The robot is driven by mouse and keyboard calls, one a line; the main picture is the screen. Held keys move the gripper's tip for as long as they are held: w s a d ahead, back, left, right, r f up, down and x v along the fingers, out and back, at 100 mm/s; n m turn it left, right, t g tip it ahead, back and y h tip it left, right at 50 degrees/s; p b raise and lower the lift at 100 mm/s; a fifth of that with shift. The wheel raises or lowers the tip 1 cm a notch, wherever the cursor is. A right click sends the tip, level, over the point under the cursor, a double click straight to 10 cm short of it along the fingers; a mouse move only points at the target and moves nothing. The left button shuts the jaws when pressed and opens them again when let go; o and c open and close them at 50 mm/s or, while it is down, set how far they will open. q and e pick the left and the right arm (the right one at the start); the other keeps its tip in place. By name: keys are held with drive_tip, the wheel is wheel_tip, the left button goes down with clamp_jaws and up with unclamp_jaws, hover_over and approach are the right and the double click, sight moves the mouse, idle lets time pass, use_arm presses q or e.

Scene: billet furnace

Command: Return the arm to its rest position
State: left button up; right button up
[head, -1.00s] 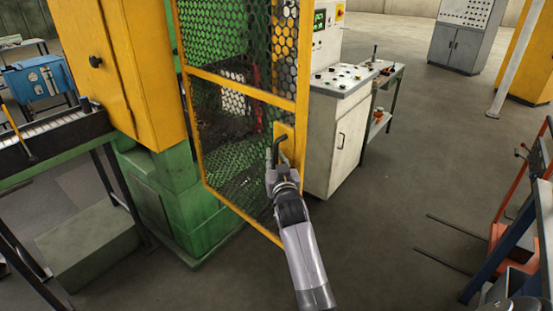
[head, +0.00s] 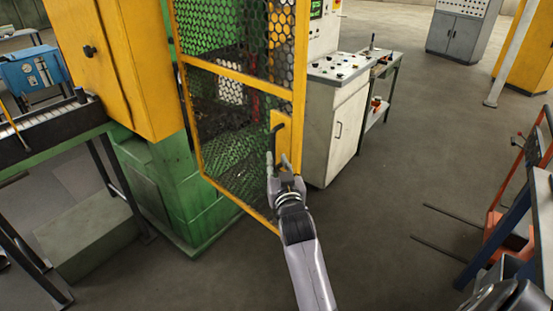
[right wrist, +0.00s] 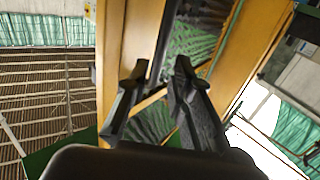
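My right gripper (head: 278,160) is in front of the yellow-framed mesh door (head: 240,82), just below its dark handle (head: 277,128). Its two fingers are apart with nothing between them in the head view. In the right wrist view the two fingers (right wrist: 158,75) are also apart. The dark handle bar (right wrist: 166,40) shows beyond and between their tips there, and the gripper looks clear of it. My right arm reaches up from the bottom edge of the head view. My left gripper is not in view.
A white control cabinet (head: 335,125) stands right of the door, with a small side table (head: 378,100) beside it. A green and yellow machine (head: 180,190) is at left. An orange and blue frame with prongs (head: 500,215) is at right. Open floor lies between.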

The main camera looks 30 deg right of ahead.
idle(0.4)
drive_tip(key=s+a+f+n+g+y, duration=0.1)
drive_tip(key=a+f+g+y, duration=0.15)
drive_tip(key=f, duration=0.85)
drive_tip(key=a+f+n+g+y, duration=0.15)
drive_tip(key=a+f, duration=0.25)
drive_tip(key=f, duration=0.7)
drive_tip(key=s+a+f+n+g+y, duration=0.15)
drive_tip(key=s+f, duration=0.25)
drive_tip(key=f, duration=0.4)
drive_tip(key=s+a+f+g, duration=0.1)
drive_tip(key=s+a+f, duration=0.2)
drive_tip(key=s+f, duration=0.35)
drive_tip(key=s+a+f+n+g, duration=0.1)
drive_tip(key=s+a+f+g, duration=0.15)
drive_tip(key=s+f, duration=0.65)
drive_tip(key=s+d+f+g, duration=0.1)
drive_tip(key=s+f, duration=0.4)
drive_tip(key=s, duration=0.5)
drive_tip(key=s+d+f+n+g, duration=0.1)
drive_tip(key=s+f+g, duration=0.2)
drive_tip(key=s+f, duration=0.3)
drive_tip(key=s+d+f+g, duration=0.1)
drive_tip(key=s+f, duration=0.5)
drive_tip(key=s, duration=1)
drive_tip(key=shift+n+g+y, duration=0.3)
drive_tip(key=shift+g+y, duration=0.15)
drive_tip(key=shift+g, duration=0.45)
drive_tip(key=shift+c, duration=0.2)
